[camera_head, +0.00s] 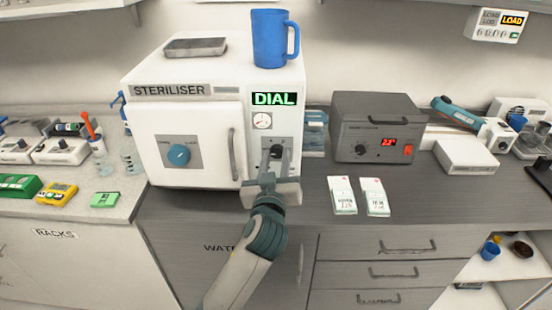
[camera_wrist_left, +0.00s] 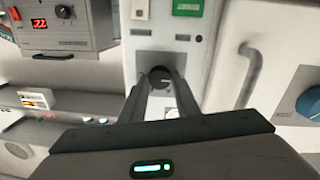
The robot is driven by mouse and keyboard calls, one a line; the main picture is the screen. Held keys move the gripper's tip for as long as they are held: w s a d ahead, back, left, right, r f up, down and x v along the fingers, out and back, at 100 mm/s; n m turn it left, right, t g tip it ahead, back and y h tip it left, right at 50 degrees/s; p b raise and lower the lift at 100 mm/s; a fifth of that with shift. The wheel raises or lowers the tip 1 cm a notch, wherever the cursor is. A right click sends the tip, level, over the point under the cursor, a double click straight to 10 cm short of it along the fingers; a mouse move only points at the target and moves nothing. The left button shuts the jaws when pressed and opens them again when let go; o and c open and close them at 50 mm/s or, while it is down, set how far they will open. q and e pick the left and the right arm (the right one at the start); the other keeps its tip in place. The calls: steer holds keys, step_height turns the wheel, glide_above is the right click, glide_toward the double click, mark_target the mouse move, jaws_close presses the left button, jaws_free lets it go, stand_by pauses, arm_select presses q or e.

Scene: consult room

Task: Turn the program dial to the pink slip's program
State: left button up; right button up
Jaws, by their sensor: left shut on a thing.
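The white steriliser (camera_head: 200,92) stands on the counter, with a green lit "DIAL" sign (camera_head: 274,99) on its right panel. Below the sign and a small round gauge (camera_head: 262,121) is the dark program dial (camera_wrist_left: 160,76), mostly hidden by my gripper in the head view. My left gripper (camera_head: 272,152) reaches up to this panel. In the left wrist view my left gripper (camera_wrist_left: 160,82) has its fingertips on both sides of the dial, shut on it. The dial's marks are not readable. I see no pink slip. My right gripper is not in view.
A blue knob (camera_head: 178,154) and a door handle (camera_head: 233,155) are left of the panel. A blue mug (camera_head: 270,38) and a grey tray (camera_head: 195,47) sit on top. A grey box (camera_head: 376,127) and two white packets (camera_head: 342,196) are to the right.

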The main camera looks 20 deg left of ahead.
arm_select(q)
steer(key=m+p, duration=0.4)
steer(key=m, duration=0.1)
steer(key=shift+r+p, duration=0.2)
steer(key=shift+p, duration=0.2)
steer(key=m+p, duration=0.2)
steer(key=m, duration=0.1)
steer(key=shift+d+m+g+p, duration=0.1)
steer(key=shift+m+g+p, duration=0.2)
steer(key=shift+m+g, duration=0.1)
steer(key=shift+f+m+p, duration=0.15)
steer(key=shift+m+p, duration=0.75)
steer(key=shift+m, duration=0.5)
steer(key=o, duration=1)
steer(key=shift+o, duration=0.2)
